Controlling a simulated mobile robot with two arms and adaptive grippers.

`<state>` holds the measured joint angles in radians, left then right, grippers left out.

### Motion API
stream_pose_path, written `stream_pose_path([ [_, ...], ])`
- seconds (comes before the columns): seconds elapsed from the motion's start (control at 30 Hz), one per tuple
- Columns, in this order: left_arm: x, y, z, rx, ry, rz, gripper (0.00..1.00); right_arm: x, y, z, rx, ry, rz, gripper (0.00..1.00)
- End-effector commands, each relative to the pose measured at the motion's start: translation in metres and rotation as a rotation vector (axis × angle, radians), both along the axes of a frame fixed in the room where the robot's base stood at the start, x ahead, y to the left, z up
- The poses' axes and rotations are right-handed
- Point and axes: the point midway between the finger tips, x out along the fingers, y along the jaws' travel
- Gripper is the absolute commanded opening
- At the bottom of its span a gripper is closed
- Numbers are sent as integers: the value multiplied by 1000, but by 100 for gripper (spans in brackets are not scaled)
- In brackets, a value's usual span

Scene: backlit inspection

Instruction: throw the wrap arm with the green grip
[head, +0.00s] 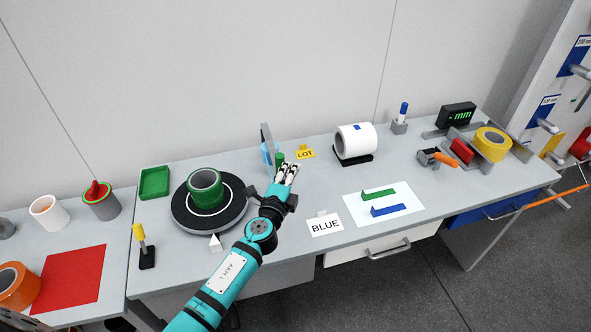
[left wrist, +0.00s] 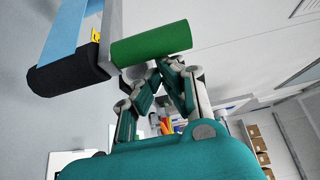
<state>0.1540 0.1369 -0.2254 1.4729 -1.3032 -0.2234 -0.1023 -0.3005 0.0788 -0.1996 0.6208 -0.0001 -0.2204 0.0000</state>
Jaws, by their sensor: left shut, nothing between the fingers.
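The wrap arm (head: 266,138) is a grey upright bar behind the turntable's right side. Its green grip (head: 279,158) sticks out near its foot. In the left wrist view the green grip (left wrist: 150,43) is a large cylinder on the grey bar (left wrist: 110,35), with a black roller (left wrist: 62,73) and a blue strip (left wrist: 65,32) on the other side. My left gripper (head: 290,169) is shut and empty, just beside the grip. In the left wrist view its fingertips (left wrist: 168,64) lie at the grip's lower edge; I cannot tell whether they touch. My right gripper is not in view.
A green roll (head: 205,188) stands on the black turntable (head: 180,214), left of my arm. A BLUE card (head: 325,226) lies in front. The bench between them is clear.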

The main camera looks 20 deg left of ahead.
Motion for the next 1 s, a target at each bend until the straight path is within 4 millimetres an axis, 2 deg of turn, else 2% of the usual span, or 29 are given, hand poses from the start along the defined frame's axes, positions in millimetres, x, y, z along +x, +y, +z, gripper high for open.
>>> stream_pose_path([
  [0.03, -7, 13, -1, 10, 2, -27, 0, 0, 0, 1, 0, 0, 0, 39],
  [0.2, -27, 47, -3, 12, 3, -172, 0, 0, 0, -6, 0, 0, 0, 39],
  [0.37, -41, 77, -4, 9, 3, -292, 0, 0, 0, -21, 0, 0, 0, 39],
  [0.5, -48, 97, -1, 3, 2, -309, 0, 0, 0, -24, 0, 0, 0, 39],
  [0.63, -50, 104, 1, 2, 0, -308, 0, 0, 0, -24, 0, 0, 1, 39],
  [1.0, -50, 103, 1, 1, 0, -307, 0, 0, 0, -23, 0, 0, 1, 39],
])
